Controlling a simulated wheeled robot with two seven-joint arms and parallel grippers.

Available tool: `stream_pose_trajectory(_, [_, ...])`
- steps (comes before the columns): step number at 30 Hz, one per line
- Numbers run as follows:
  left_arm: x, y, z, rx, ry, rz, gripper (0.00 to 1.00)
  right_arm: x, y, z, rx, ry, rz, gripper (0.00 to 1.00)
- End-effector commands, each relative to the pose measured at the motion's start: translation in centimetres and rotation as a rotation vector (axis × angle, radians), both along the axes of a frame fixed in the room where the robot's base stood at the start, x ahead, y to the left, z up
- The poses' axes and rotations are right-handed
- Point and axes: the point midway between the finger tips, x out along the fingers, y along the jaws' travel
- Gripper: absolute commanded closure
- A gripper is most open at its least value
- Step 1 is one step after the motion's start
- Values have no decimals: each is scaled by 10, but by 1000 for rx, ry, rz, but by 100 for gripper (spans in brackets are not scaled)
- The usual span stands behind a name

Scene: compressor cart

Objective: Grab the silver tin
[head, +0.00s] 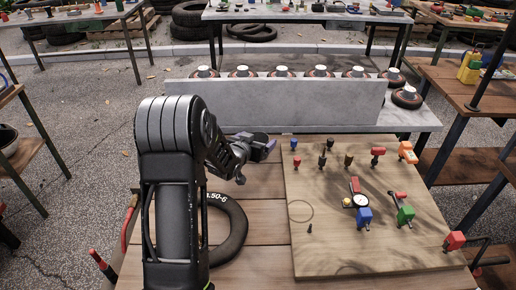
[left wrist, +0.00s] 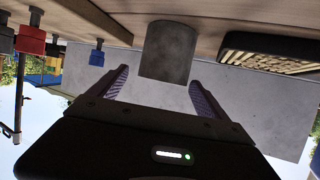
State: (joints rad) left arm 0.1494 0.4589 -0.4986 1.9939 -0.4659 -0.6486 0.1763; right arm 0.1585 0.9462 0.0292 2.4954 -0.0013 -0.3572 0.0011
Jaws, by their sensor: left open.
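The silver tin (left wrist: 170,52) shows in the left wrist view, which is upside down, as a plain grey cylinder standing on the wooden table top. My left gripper (left wrist: 160,88) is open, its two purple-grey fingers spread either side of the tin's line. The tin appears just beyond the fingertips; I cannot tell whether any of it lies between them. In the head view my left gripper (head: 262,149) is low over the table, left of the wooden board. I cannot make out the tin there; my left arm covers that part. My right gripper is not in view.
A pale wooden board (head: 330,240) with several small coloured valves and fittings lies on the right of the table. A black tyre (head: 236,235) lies below my left arm. A dark-rimmed ribbed object (left wrist: 272,50) is beside the tin. A grey wall (head: 275,103) stands behind the table.

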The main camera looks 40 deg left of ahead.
Motion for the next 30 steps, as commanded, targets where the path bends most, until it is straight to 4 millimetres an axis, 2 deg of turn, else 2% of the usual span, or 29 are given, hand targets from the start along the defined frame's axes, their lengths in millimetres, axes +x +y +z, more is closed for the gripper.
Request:
stream_pose_trajectory(6, [6, 2, -4, 0, 2, 0, 12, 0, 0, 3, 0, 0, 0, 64])
stream_pose_trajectory(17, [42, 15, -22, 1, 1, 0, 12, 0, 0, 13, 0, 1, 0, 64])
stream_pose_trajectory(30, [44, 15, -23, 0, 0, 0, 12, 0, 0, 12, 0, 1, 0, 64])
